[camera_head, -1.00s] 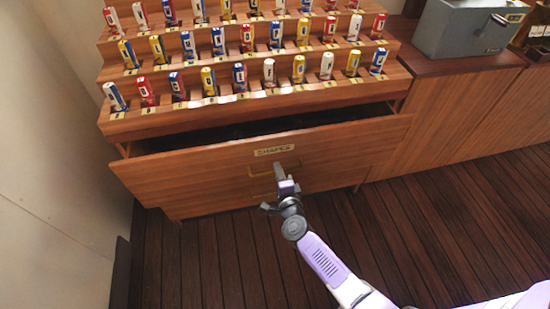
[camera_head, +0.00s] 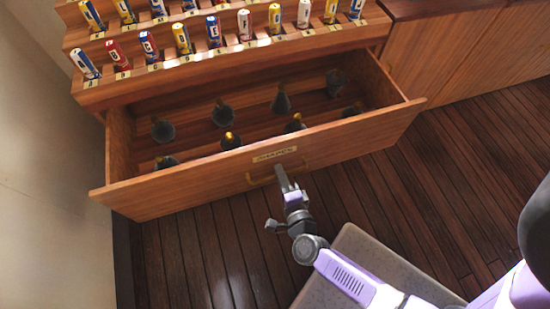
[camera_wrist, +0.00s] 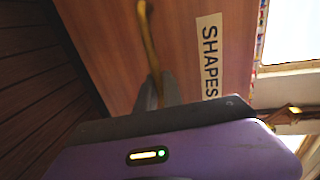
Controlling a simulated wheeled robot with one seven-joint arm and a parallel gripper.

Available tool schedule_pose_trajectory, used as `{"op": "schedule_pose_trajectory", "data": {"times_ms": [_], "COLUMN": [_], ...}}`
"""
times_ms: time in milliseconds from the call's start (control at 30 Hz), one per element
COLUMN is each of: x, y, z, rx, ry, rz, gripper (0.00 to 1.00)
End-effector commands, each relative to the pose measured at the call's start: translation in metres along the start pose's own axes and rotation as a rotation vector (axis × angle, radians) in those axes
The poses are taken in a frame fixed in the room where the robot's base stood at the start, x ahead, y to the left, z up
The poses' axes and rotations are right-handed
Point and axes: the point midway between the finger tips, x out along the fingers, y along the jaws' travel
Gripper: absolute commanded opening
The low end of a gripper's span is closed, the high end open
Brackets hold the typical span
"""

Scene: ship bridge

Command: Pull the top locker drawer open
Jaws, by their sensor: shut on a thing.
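The wide wooden drawer (camera_head: 215,178) stands well open under the stepped rack, its front carrying a "SHAPES" label (camera_head: 274,155) and a brass handle (camera_head: 262,179). Several dark objects, some with yellow tips, stand inside it. My gripper (camera_head: 281,172) is at the handle, in front of the drawer face, and is shut on it. In the wrist view the brass handle (camera_wrist: 147,40) runs down to my fingers (camera_wrist: 155,92), beside the label (camera_wrist: 210,55). The exact grip on the bar is partly hidden.
The stepped wooden rack (camera_head: 110,88) above holds rows of coloured, lettered cylinders. A wooden cabinet (camera_head: 460,65) stands to the right. A pale wall (camera_head: 50,200) closes the left side. Bare dark plank floor (camera_head: 440,170) lies to the right of the drawer.

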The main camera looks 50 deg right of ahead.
Motion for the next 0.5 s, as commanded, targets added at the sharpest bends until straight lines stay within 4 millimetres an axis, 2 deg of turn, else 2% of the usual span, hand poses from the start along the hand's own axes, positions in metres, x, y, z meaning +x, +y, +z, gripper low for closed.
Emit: {"op": "schedule_pose_trajectory", "data": {"times_ms": [33,200,500], "x": [-0.009,-0.03,-0.049], "y": [0.004,0.008,0.011], "z": [0.0,0.0,0.001], "rx": [-0.001,-0.001,0.0], "ry": [-0.002,-0.001,-0.002], "rz": [0.005,0.004,0.002], "gripper": [0.0,0.0,0.0]}}
